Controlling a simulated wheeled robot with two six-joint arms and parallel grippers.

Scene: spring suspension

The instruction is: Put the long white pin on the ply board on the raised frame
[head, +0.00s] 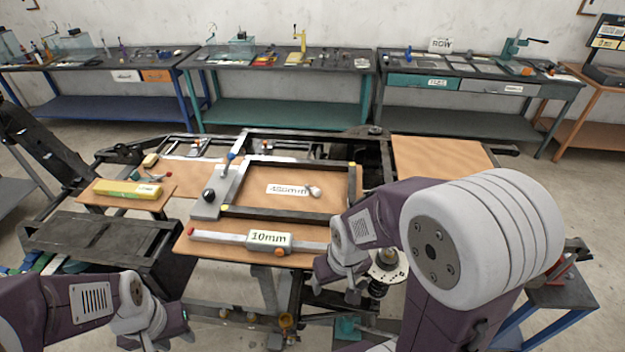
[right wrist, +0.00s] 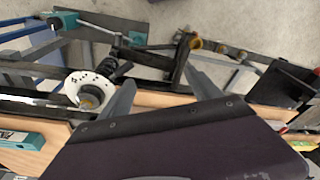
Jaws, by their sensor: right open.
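A long pale bar (head: 215,238) with a red left end and a "10mm" label lies along the front of the ply board (head: 215,263) in the head view. It is the closest match to the long white pin. A dark rectangular raised frame (head: 290,213) stands behind it. My right gripper (head: 338,283) is in front of the bar's right end, apart from it as far as I see. In the right wrist view its two fingers (right wrist: 160,90) are spread with nothing held. My left gripper (head: 180,325) is low at front left; its fingertips are unclear.
A spring damper (head: 385,270) stands by the right gripper and shows in the right wrist view (right wrist: 90,92). A grey block with a black knob (head: 209,195) borders the frame. Bare ply (head: 440,155) lies back right.

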